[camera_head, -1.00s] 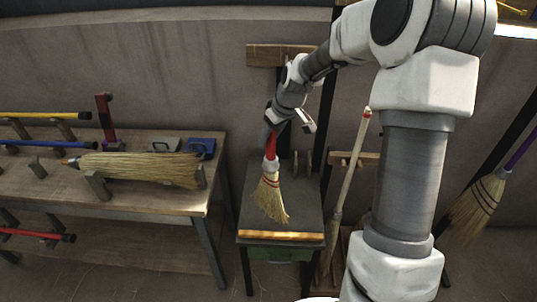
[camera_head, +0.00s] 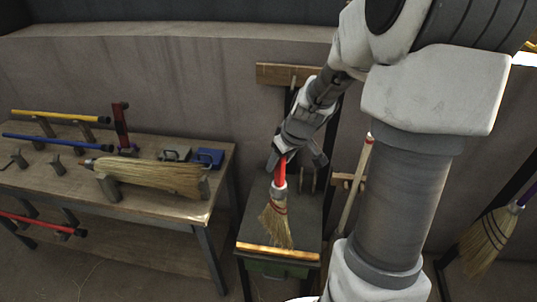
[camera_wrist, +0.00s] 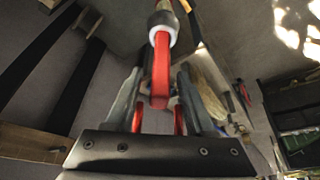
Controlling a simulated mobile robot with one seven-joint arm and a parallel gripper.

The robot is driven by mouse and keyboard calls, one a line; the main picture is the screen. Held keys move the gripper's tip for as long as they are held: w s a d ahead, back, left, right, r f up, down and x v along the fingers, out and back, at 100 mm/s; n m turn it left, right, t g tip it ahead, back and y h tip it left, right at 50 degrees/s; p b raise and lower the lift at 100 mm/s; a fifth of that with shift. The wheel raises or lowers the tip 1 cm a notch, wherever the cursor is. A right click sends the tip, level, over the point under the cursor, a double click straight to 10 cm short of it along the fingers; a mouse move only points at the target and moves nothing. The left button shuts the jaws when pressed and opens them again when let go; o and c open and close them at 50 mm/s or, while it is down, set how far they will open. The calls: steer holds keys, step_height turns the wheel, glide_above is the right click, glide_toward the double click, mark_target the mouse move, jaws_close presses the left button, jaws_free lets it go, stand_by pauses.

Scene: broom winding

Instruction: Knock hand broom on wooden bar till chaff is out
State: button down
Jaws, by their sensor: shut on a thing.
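The hand broom (camera_head: 275,220) has straw bristles with red stitching, a pale collar and a red handle. It hangs bristles down, slightly tilted, over the small dark table. My gripper (camera_head: 278,163) is shut on its red handle. The wrist view shows the red handle (camera_wrist: 160,72) between the two fingers of my gripper (camera_wrist: 160,100). The wooden bar (camera_head: 277,251) lies along the front edge of the small table. The bristle tips are close to the bar's back side in the head view; I cannot tell whether they touch. No loose chaff can be made out.
A workbench (camera_head: 175,207) at the left carries a large straw bundle (camera_head: 155,174), coloured handles and a blue box (camera_head: 209,158). A long broom handle (camera_head: 357,185) stands right of the small table (camera_head: 312,216). Another broom (camera_head: 487,238) hangs at the far right.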

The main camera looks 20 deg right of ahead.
mark_target(282, 185)
steer(key=shift+s+r, duration=0.1)
steer(key=shift+s, duration=0.2)
steer(key=shift+f+b, duration=1.5)
steer(key=shift+f, duration=1)
step_height(282, 185, down, 6)
steer(key=b, duration=0.6)
steer(key=shift+r, duration=0.3)
steer(key=shift+s+r, duration=0.1)
